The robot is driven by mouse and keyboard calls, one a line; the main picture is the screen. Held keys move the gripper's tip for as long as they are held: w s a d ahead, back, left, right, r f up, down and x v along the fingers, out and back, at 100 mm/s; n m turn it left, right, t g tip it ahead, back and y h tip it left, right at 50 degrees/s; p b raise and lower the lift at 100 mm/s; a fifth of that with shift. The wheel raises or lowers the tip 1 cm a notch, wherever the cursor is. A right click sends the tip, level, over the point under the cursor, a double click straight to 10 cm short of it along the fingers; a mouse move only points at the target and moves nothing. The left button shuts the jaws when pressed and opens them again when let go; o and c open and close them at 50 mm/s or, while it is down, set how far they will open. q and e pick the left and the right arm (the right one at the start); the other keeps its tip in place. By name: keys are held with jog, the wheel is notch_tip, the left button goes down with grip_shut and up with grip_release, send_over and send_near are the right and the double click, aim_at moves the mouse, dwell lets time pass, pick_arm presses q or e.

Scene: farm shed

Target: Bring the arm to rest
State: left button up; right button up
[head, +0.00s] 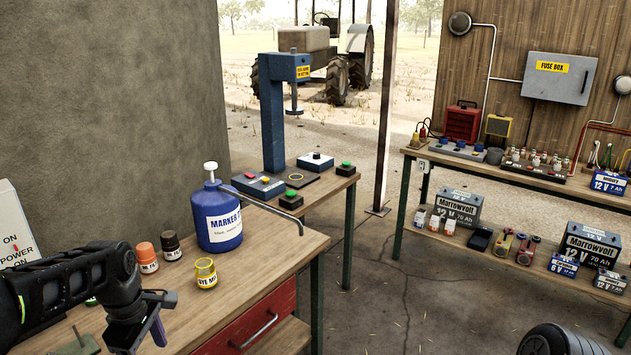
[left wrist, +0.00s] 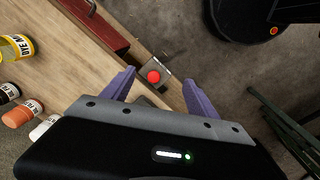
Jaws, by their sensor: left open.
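My left arm comes in from the lower left in the head view. Its gripper (head: 152,322) hangs pointing down over the front part of the wooden workbench (head: 268,265). In the left wrist view the two purple fingers of my left gripper (left wrist: 158,82) are apart, with nothing held between them. A small grey metal piece with a red round knob (left wrist: 153,76) shows in the gap between the fingers, by the bench edge; I cannot tell how far below them it is. My right gripper is in neither view.
On the bench stand a blue pump jug (head: 217,232), an orange-capped bottle (head: 146,258), a dark-capped bottle (head: 172,247) and a yellow pot (head: 206,273). A blue press (head: 273,120) stands behind. A second bench (head: 520,180) is at the right, with open floor between.

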pick_arm(q)
jog(key=w+d+f+m+t+h, duration=0.1)
jog(key=w+d+f+m+t, duration=0.2)
jog(key=w+d+f+m, duration=0.25)
jog(key=s+d+f+m+h, duration=0.1)
jog(key=s+d+f+m, duration=0.2)
jog(key=d+f+m, duration=0.65)
jog(key=s+d+f+g+h, duration=0.1)
jog(key=s+d+f, duration=0.5)
jog(key=s, duration=0.5)
jog(key=s+d+f+g+h, duration=0.1)
jog(key=s+d+f+g, duration=0.1)
jog(key=s+d+f, duration=0.5)
jog(key=s+f, duration=0.4)
jog(key=s, duration=0.1)
jog(key=shift+f, duration=0.3)
jog(key=shift+s, duration=0.1)
